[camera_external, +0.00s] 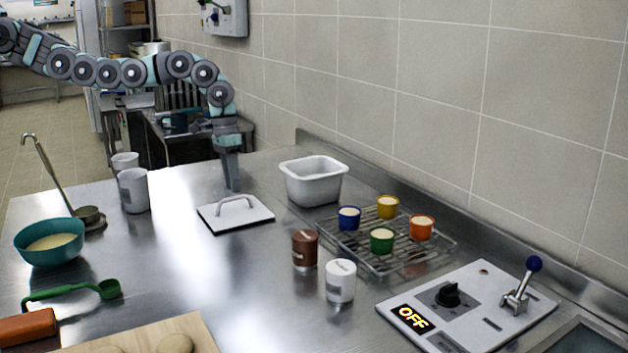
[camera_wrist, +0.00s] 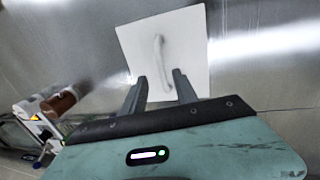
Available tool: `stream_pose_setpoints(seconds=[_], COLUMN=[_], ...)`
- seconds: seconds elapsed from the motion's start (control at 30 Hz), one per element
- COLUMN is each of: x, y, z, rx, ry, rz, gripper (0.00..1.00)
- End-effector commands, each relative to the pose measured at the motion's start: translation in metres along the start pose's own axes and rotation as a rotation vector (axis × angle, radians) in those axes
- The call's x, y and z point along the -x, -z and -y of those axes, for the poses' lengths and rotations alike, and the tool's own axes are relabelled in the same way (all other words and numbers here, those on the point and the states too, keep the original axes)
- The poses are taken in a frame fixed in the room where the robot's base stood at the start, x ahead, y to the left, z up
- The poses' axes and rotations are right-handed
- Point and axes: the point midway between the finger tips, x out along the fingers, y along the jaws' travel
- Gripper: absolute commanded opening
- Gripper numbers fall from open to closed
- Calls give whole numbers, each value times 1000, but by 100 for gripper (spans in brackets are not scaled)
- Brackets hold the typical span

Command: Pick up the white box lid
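The white box lid (camera_external: 247,217) is a flat square with a raised loop handle (camera_external: 236,202), lying on the steel counter. My gripper (camera_external: 232,188) points straight down just behind the handle in the external view, its fingertips near handle height. In the wrist view the lid (camera_wrist: 190,35) fills the upper middle and its handle (camera_wrist: 158,52) runs upright in the picture. Whether the fingers touch the lid cannot be told.
An open white box (camera_external: 313,186) stands right of the lid. A wire rack (camera_external: 400,258) with several coloured cups, a brown jar (camera_external: 305,250) and a white jar (camera_external: 340,281) stand nearer. White cups (camera_external: 133,192) stand left. Counter around the lid is clear.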

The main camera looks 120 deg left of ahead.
Motion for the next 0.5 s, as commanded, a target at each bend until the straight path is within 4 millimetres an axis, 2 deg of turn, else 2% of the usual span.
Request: stream_pose_setpoints(seconds=[0.17,0.5], x=[-8,-42], y=[0,-4], z=[1,4], rx=[1,-3], ry=[0,3], rz=[-2,-1], gripper=[35,35])
